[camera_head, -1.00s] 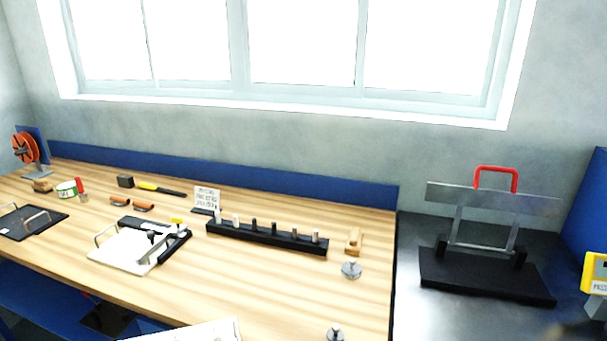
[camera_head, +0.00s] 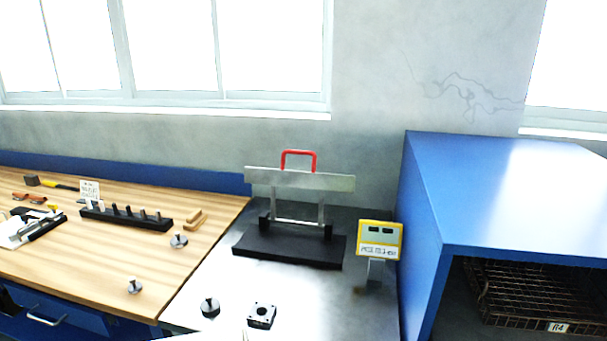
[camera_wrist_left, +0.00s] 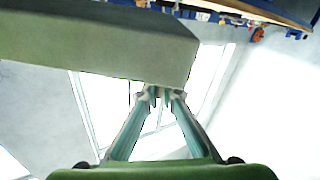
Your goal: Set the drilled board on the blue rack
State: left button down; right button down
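The blue rack (camera_head: 421,220) is a large blue cabinet at the right of the head view, with a broad flat top and an open bay below. In the left wrist view a long pale grey-green slab, which looks like the drilled board (camera_wrist_left: 95,45), crosses the upper left and ends just right of the middle. No drilled holes show on it. My left gripper (camera_wrist_left: 161,94) has its fingertips close together at the slab's lower edge, apparently shut on it; the contact is partly hidden. Neither gripper shows in the head view.
A wire basket (camera_head: 490,298) sits in the rack's bay. The rack's top (camera_head: 510,200) is clear. Left of it, a black stand with a red-handled metal frame (camera_head: 298,180) and a yellow-edged display (camera_head: 380,240) stand on the dark bench. A wooden bench (camera_head: 95,262) holds tools.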

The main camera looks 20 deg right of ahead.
aim_at(586, 218)
jog(key=k+l, duration=0.2)
jog(key=l, duration=0.15)
jog(key=k+l+z, duration=0.1)
jog(key=k+l, duration=0.3)
jog(key=l, duration=0.25)
jog(key=k+l+z, duration=0.1)
jog(key=l, duration=0.25)
jog(key=k+l, duration=0.45)
jog(key=l, duration=0.25)
jog(key=z, duration=0.05)
